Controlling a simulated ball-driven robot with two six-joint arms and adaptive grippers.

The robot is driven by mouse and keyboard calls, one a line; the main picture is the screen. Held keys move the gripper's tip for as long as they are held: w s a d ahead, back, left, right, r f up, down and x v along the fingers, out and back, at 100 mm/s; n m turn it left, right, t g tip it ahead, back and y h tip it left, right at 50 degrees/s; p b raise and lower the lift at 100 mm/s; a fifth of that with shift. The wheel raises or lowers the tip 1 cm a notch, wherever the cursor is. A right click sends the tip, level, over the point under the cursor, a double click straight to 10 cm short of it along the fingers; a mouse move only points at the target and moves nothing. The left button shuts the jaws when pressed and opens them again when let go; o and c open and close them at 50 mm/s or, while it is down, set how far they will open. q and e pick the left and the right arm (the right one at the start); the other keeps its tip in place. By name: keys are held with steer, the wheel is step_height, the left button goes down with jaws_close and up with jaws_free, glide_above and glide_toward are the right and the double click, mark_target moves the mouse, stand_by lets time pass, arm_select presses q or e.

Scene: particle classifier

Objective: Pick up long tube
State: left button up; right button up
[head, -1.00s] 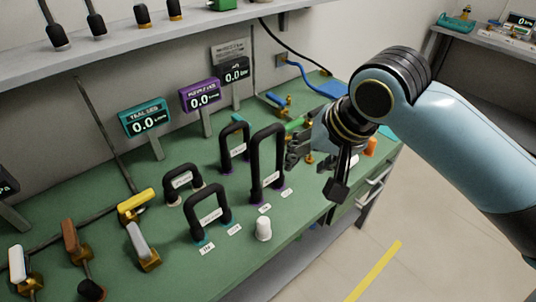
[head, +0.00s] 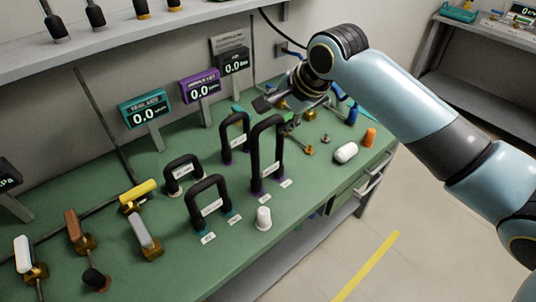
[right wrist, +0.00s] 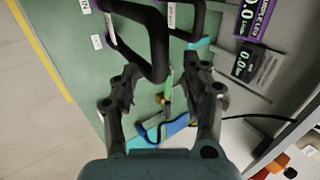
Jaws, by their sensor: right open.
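The long tube (head: 278,160) is a tall black inverted U standing upright on the green bench in the head view. My right gripper (head: 276,112) is at the height of its top bend, its fingers apart. In the right wrist view, a black tube bend (right wrist: 150,74), seemingly the long tube's, shows between the two open fingertips (right wrist: 160,78). I cannot tell whether either finger touches it. My left gripper is out of view.
Shorter black U tubes (head: 208,186) stand left of the long tube. A white cap (head: 263,218) is in front of it. Small displays (head: 200,90) line the back wall. A white cylinder (head: 346,152) and an orange piece (head: 369,138) lie at the right.

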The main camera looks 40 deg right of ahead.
mark_target(273, 119)
steer(key=x, duration=0.3)
steer(key=shift+w+f, duration=0.1)
steer(key=shift+f, duration=0.05)
steer(key=shift+c, duration=0.4)
jaws_close()
